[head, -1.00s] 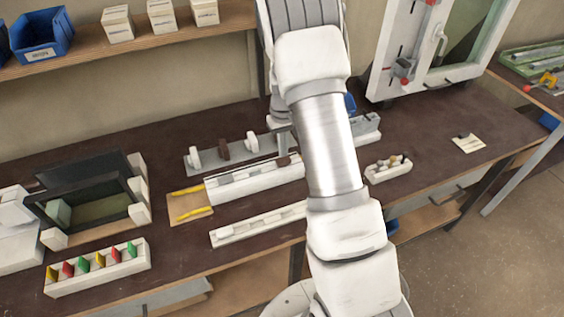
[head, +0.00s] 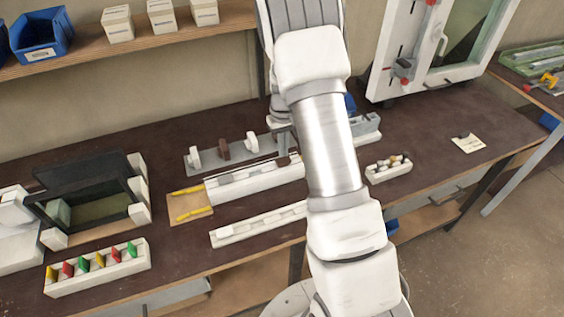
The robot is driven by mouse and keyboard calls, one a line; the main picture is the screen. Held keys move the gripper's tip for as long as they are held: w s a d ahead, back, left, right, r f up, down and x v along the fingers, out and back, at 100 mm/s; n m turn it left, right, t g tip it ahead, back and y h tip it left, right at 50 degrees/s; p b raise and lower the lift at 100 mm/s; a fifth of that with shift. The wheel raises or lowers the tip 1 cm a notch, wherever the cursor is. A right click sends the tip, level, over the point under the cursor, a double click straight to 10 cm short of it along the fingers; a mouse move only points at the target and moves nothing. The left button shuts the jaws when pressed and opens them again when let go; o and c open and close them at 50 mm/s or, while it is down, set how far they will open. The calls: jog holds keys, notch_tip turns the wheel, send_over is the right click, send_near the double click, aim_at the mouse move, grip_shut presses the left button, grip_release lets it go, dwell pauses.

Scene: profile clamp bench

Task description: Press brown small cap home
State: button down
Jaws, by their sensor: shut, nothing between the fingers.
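My gripper (head: 285,140) shows in part behind my forearm, pointing down at the right part of the white profile block (head: 230,190). It is shut and nothing shows in it. A small brown spot (head: 296,157) lies on top of that block close to the fingertips; it looks like the brown small cap, but it is too small to tell how deep it sits or whether the fingers touch it. A light grey profile lies along the block. My forearm hides the block's right end.
A grey plate (head: 205,158) with white and brown uprights stands behind the block. A small white holder (head: 377,176) with several caps is at right. A white rail (head: 235,232) lies in front. A rack of coloured pieces (head: 100,274) stands at front left.

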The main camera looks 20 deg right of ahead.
aim_at(283, 160)
jog(key=shift+f, duration=0.1)
jog(key=shift+f+b, duration=0.55)
jog(key=shift+f+b, duration=0.45)
jog(key=shift+f, duration=0.05)
dwell(0.4)
jog(key=shift+r, duration=0.1)
jog(key=shift+r+p, duration=2)
jog(key=shift+r, duration=1.45)
